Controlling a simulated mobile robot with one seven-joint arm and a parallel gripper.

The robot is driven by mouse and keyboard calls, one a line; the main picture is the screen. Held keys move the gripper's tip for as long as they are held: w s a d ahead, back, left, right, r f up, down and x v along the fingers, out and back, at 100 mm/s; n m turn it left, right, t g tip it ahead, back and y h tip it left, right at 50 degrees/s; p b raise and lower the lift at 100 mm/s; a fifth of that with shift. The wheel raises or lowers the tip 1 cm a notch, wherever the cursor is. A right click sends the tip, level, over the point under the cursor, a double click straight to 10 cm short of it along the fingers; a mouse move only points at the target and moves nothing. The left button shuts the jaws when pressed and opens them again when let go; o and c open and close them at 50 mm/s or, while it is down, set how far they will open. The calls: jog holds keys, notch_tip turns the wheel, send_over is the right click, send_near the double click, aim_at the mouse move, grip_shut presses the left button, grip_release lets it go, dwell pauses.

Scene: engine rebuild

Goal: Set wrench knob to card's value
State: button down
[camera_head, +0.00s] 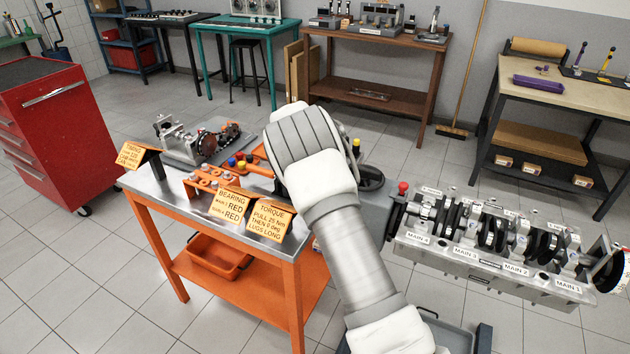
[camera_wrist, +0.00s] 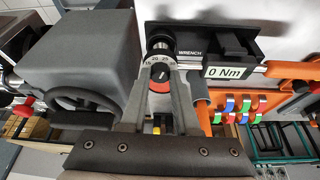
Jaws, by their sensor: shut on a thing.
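In the wrist view my gripper (camera_wrist: 160,66) is shut on the wrench knob (camera_wrist: 161,74), a round dial with small white numerals and a red band, one finger on each side. The numerals are too small to read surely. The black wrench holder marked WRENCH (camera_wrist: 190,38) lies behind it, and the wrench display (camera_wrist: 222,72) reads 0 Nm. In the head view the orange torque card (camera_head: 268,224) reads "PULL 25 Nm, THEN 0 deg, LUGS LONG". My arm hides the gripper and knob there.
The orange cart (camera_head: 278,258) also bears a bearing card (camera_head: 230,205) and a timing card (camera_head: 130,156). Colored clips (camera_wrist: 237,106) sit close to the wrench in the wrist view. A grey block (camera_wrist: 80,65) fills its left. The engine block with crankshaft (camera_head: 490,262) stands right of my arm.

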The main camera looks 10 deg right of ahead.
jog(key=c, duration=0.6)
grip_release()
jog(key=shift+c, duration=0.2)
jog(key=v, duration=1.7)
jog(key=shift+r, duration=0.2)
